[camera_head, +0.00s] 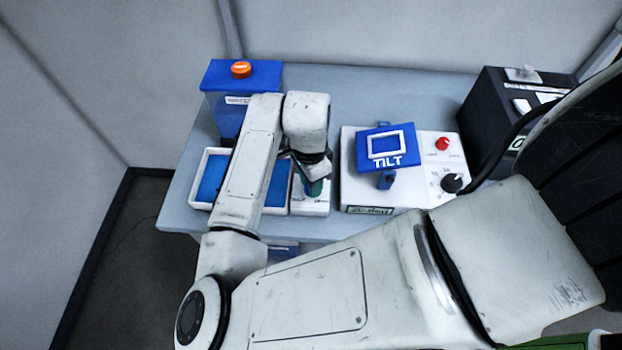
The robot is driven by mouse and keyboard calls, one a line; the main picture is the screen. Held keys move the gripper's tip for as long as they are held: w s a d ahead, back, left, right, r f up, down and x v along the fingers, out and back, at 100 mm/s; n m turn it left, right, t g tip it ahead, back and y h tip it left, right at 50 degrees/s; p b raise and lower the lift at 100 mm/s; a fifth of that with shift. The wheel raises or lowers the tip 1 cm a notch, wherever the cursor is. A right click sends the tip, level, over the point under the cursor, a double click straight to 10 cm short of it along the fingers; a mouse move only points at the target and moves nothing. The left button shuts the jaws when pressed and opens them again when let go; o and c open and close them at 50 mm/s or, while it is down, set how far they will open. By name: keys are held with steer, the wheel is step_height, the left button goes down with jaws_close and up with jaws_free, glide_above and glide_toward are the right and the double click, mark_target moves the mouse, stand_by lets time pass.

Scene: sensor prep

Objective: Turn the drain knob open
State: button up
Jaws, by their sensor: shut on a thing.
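A teal-green knob (314,188), which I take to be the drain knob, sits on a small white box (311,207) with small labels along its front. My gripper (310,178) points down onto the knob from above and is shut on it. The fingers and my wrist hide much of the knob, so I cannot tell which way it is turned.
A white-rimmed tray with a blue inside (210,180) lies left, partly behind my arm. A blue tank with an orange cap (241,69) stands behind. Right are a white unit with a blue TILT plate (387,146) and a black box (490,105). The table's back middle is clear.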

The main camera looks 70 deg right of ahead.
stand_by(0.3)
steer(key=o, duration=1.1)
steer(key=shift+c, duration=0.2)
step_height(320, 180, up, 11)
steer(key=b, duration=0.1)
steer(key=shift+w+d, duration=0.15)
steer(key=shift+w, duration=0.05)
steer(key=shift+f, duration=0.1)
